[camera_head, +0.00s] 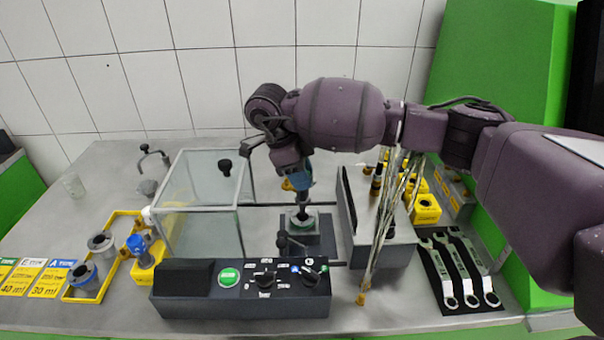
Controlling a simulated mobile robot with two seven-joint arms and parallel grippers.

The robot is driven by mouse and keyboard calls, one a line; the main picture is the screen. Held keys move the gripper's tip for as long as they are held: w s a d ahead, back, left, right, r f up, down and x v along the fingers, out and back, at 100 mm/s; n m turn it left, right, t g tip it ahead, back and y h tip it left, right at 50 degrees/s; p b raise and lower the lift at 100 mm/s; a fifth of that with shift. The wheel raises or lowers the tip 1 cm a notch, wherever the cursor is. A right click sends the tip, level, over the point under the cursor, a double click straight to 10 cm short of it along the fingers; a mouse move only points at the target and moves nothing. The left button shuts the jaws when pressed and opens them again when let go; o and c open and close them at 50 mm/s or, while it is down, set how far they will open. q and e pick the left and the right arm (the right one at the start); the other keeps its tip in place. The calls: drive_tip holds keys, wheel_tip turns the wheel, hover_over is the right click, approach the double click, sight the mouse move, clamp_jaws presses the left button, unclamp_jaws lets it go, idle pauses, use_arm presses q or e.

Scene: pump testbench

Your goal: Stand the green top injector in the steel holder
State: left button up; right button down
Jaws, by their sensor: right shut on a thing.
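My right gripper (297,178) reaches in from the right and points down over the middle of the bench. It is shut on a slim upright injector; its dark lower part (302,212) shows below the fingers. The injector's top is hidden by the gripper, so its colour cannot be told. Directly below is a small steel holder (316,225) on a dark square base. The injector's lower end meets or overlaps the holder in this view; whether it is seated or just above cannot be told. My left gripper is not in view.
A clear-walled box (205,190) stands left of the holder, a control panel (240,291) in front. A grey block (385,254) with injectors and hanging thin lines (384,225) stands close on the right. Wrenches (463,270) lie farther right. Free bench lies at the back left.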

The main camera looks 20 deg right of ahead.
idle(0.4)
drive_tip(key=shift+f+b, duration=0.3)
drive_tip(key=shift+f, duration=0.25)
drive_tip(key=shift+f, duration=0.4)
drive_tip(key=shift+f+b, duration=0.3)
drive_tip(key=shift+b, duration=0.15)
drive_tip(key=shift+s+f, duration=0.2)
drive_tip(key=shift+f, duration=0.15)
